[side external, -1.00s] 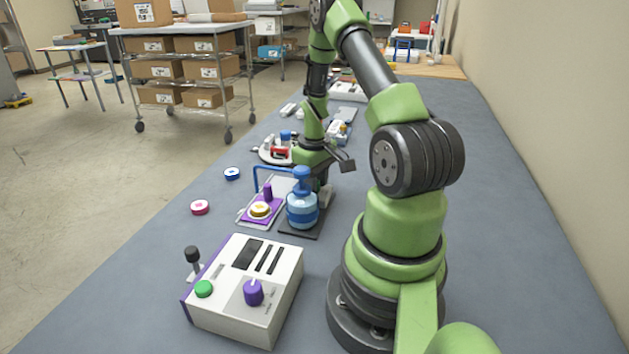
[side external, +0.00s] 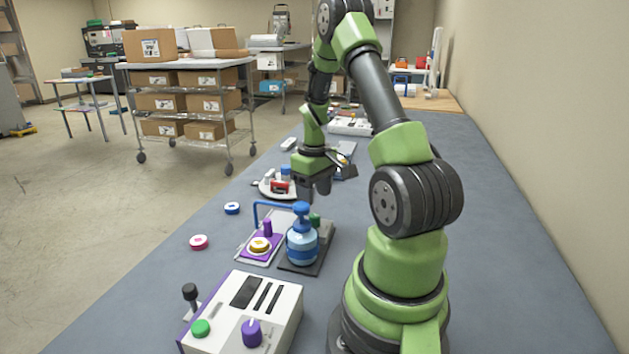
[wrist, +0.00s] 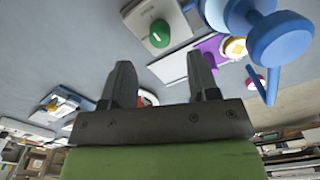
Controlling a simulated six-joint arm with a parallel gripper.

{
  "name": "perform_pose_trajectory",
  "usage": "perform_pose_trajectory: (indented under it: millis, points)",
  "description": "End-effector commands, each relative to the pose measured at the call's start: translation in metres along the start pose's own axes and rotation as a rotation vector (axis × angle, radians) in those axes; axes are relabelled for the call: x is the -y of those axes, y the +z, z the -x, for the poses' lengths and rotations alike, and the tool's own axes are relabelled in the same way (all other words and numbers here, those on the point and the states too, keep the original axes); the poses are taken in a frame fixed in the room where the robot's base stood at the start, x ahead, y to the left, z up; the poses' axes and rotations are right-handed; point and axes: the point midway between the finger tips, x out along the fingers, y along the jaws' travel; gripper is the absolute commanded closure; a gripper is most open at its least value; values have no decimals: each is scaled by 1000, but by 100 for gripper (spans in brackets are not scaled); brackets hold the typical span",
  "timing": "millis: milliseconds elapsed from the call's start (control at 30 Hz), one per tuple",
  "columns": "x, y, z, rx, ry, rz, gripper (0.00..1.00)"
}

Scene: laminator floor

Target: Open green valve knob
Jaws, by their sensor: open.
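The green valve knob (wrist: 158,33) has a pale line across its top and sits on a light grey block in the wrist view. In the side view, the green knob (side external: 315,219) is partly hidden behind the blue bottle. My gripper (side external: 314,189) hangs above the bench beyond the bottle, its fingers pointing down. In the wrist view my gripper (wrist: 160,66) is open and empty, its two fingers apart. The knob shows beyond the gap between the fingertips, and nothing touches it.
The blue pump-top bottle (side external: 302,243) stands close in front of the knob, beside a purple plate (side external: 259,249) with a yellow knob. A control box (side external: 245,311) with green and purple knobs is nearer.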

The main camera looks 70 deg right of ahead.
Motion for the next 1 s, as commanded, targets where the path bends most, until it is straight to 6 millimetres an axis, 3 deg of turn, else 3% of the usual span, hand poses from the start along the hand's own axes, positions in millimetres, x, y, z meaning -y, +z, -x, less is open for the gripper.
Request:
perform_pose_trajectory:
  millis: [100, 233, 800, 900, 1000]
  points:
    - [0, -1, 21, -5, 3, 0, 45]
    - [0, 0, 33, -2, 2, 0, 45]
    - [1, 0, 37, -2, 1, 0, 45]
    - [10, -4, 48, -23, 8, 4, 45]
    - [36, -9, 74, -75, 16, 8, 45]
